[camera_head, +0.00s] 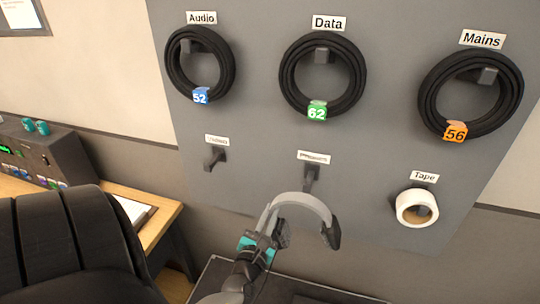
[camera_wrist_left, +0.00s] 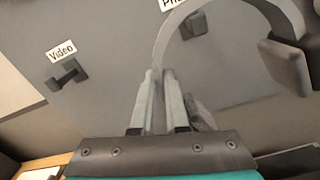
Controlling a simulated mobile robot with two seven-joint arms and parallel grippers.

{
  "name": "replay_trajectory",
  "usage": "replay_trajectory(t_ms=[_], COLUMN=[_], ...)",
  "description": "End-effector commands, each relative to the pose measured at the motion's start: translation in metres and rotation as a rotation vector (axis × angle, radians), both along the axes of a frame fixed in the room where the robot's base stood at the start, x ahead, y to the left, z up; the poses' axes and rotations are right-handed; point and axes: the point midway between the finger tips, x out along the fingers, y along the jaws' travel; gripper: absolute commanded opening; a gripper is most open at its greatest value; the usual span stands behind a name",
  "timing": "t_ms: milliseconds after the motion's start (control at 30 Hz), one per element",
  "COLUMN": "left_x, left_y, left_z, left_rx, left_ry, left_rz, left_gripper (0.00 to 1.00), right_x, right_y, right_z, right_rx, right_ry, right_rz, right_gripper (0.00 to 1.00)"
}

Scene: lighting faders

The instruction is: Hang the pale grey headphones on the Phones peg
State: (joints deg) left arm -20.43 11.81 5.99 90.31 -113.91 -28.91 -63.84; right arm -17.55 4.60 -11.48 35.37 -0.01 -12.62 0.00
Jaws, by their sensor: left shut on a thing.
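The pale grey headphones (camera_head: 300,199) are in front of the board, band arched upward, with a dark ear cup (camera_head: 331,236) on the right. My left gripper (camera_head: 264,228) is shut on the left side of the band. In the left wrist view the band (camera_wrist_left: 235,4) curves up from the fingertips (camera_wrist_left: 160,75) to an ear cup (camera_wrist_left: 288,66). The Phones peg (camera_head: 312,178) is a dark peg under a small label; in the wrist view it (camera_wrist_left: 193,25) shows inside the band's arch, its label cut off after "Ph". Whether the band touches the peg, I cannot tell.
The Video peg (camera_head: 214,158) is bare, left of the Phones peg. A white tape roll (camera_head: 417,207) hangs at right. Black cable coils hang above under Audio (camera_head: 178,77), Data (camera_head: 288,76) and Mains (camera_head: 428,96). A desk (camera_head: 166,214) with a console (camera_head: 55,152) stands left.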

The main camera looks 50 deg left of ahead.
Motion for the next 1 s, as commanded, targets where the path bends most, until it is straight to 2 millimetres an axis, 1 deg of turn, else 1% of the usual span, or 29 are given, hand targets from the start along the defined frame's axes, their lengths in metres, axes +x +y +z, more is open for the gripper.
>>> replay_trajectory(t_ms=[100,1000], left_x=[0.01,0.073], left_y=[0.005,0.041], left_z=[0.001,-0.003], left_rx=[0.0,0.0], left_ry=[-0.005,-0.005], left_rz=[0.001,0.002], left_gripper=[0.0,0.0], right_x=[0.0,0.007], right_y=[-0.001,-0.001], right_z=[-0.002,-0.02], right_rx=[-0.001,-0.001], right_ry=[0.001,-0.01], right_rz=[0.0,0.0], right_gripper=[0.5,0.5])
